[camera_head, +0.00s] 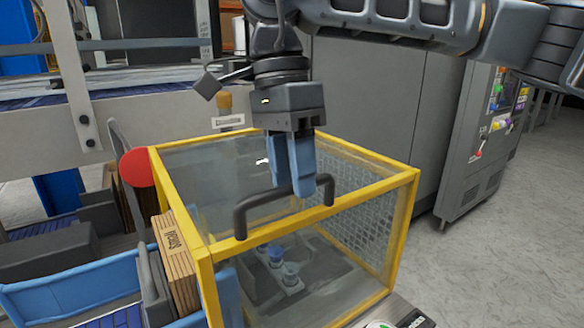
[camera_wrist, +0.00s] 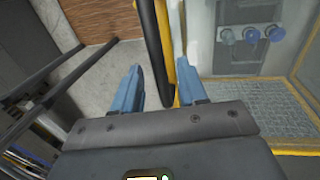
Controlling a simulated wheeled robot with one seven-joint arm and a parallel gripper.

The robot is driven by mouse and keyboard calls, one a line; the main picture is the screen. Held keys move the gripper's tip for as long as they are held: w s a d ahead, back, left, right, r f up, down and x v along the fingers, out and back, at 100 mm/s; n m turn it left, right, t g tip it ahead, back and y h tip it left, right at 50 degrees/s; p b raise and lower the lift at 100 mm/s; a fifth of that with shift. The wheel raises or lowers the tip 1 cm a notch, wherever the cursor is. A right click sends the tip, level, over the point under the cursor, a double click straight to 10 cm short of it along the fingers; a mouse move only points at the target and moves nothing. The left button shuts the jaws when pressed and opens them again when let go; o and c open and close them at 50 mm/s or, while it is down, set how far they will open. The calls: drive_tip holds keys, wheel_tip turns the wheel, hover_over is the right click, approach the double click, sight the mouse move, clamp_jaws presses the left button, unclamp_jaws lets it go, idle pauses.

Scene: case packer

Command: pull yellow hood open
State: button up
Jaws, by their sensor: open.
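The yellow hood (camera_head: 407,205) is a yellow-edged box with clear panels and sits closed over the machine's well. Its black handle (camera_head: 262,197) stands on the front top edge. My gripper (camera_head: 296,192) points down at the handle from above, and its blue fingers cover part of the bar. In the wrist view, my gripper (camera_wrist: 160,72) is open, with a clear gap between the fingers. The yellow edge (camera_wrist: 164,40) and part of the black handle (camera_wrist: 148,12) show between and beyond the fingers, closer to the right one. Contact with the handle cannot be told.
A red round button (camera_head: 137,167) is at the hood's left rear corner. A cardboard stack (camera_head: 175,262) and a blue bin (camera_head: 70,290) stand to the left. Grey cabinets (camera_head: 370,120) stand behind. Blue and grey suction cups (camera_head: 276,254) show inside. Open floor lies to the right.

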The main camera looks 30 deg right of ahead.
clamp_jaws()
idle(0.6)
